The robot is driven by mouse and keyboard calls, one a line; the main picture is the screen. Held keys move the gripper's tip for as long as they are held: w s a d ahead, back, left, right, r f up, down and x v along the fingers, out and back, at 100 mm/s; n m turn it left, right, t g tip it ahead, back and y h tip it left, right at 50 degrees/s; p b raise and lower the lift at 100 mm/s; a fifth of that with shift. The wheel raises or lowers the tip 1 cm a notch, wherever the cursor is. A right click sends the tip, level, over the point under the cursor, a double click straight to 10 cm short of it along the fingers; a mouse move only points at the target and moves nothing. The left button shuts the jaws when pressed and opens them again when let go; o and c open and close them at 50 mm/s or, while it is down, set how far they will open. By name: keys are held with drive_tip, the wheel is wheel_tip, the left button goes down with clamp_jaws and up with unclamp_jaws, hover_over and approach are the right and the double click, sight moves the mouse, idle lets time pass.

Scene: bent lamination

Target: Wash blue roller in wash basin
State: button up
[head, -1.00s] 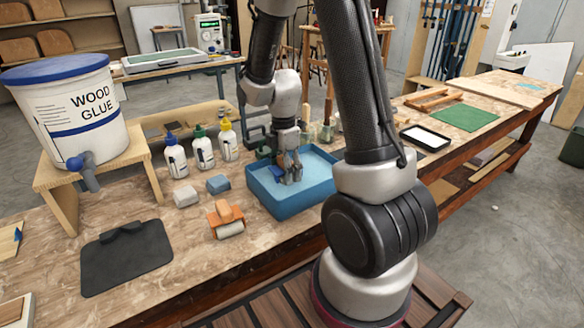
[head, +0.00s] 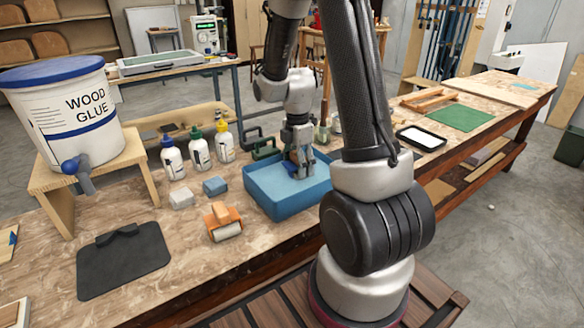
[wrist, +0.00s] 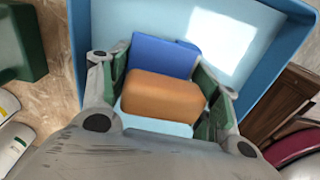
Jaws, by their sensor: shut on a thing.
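The wash basin (head: 264,199) is a blue open tray with pale blue liquid or floor inside, on the bench beyond my arm. My gripper (head: 302,169) reaches down inside it, shut on the blue roller (head: 288,166). In the wrist view, the roller's brown wooden handle (wrist: 162,92) lies between the green-padded fingers. Blue parts of the roller (wrist: 163,54) show just beyond the handle. The basin wall (wrist: 78,30) surrounds them. The roller's underside is hidden, so I cannot tell how deep it sits.
Several capped bottles (head: 198,150) stand behind these. A wood glue bucket (head: 65,120) sits on a wooden stand. A black mat (head: 125,260) lies front left.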

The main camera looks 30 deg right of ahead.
drive_tip(key=shift+d, duration=0.1)
drive_tip(key=shift+s+a, duration=0.1)
drive_tip(key=shift+a, duration=2.9)
drive_tip(key=shift+d, duration=0.15)
drive_tip(key=shift+d, duration=2.85)
drive_tip(key=shift+a+r, duration=0.5)
drive_tip(key=shift+r, duration=0.55)
drive_tip(key=shift+a+r, duration=0.5)
drive_tip(key=shift+r, duration=0.6)
drive_tip(key=shift+a+r, duration=0.5)
drive_tip(key=shift+r, duration=0.55)
drive_tip(key=shift+r, duration=0.1)
